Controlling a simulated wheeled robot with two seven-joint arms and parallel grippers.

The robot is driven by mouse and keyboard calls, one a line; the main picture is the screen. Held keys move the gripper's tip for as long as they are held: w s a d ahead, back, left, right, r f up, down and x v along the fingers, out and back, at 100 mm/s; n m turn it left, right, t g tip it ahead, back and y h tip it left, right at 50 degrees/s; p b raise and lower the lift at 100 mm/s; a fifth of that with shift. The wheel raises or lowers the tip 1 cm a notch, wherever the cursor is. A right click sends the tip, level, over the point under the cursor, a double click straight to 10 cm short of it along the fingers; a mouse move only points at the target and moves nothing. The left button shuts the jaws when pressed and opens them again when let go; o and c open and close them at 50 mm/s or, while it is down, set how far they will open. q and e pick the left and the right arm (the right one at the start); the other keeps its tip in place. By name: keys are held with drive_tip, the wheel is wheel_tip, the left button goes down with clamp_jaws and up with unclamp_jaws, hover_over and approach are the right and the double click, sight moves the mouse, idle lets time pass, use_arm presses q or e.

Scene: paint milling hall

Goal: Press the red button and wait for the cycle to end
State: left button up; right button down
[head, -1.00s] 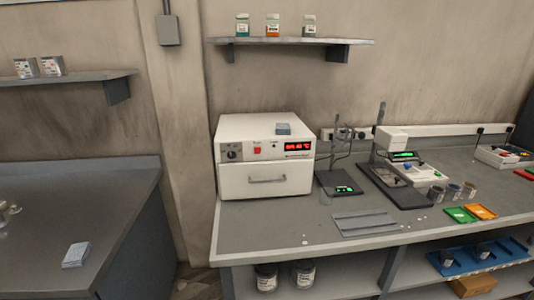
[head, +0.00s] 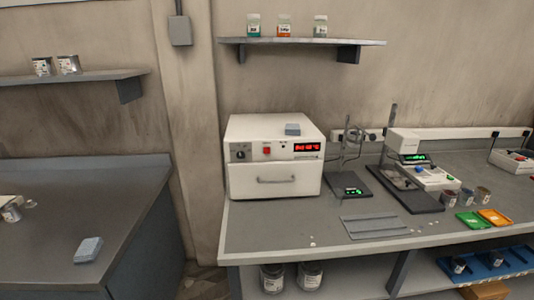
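The red button (head: 267,150) is on the front panel of a white box-shaped machine (head: 275,182) that stands on the right-hand bench. Left of the button is a black knob (head: 240,154); right of it is a lit red display (head: 307,147), its digits too small to read surely. The machine's lower front, with a bar handle (head: 276,180), looks closed. Neither of my grippers shows in the head view.
Right of the machine are a stand with a green display (head: 353,191) and another instrument (head: 405,160). A grey metal tray (head: 375,226) lies in front. A wall shelf (head: 300,41) holds three jars. A gap separates the left bench (head: 110,215) from the right one.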

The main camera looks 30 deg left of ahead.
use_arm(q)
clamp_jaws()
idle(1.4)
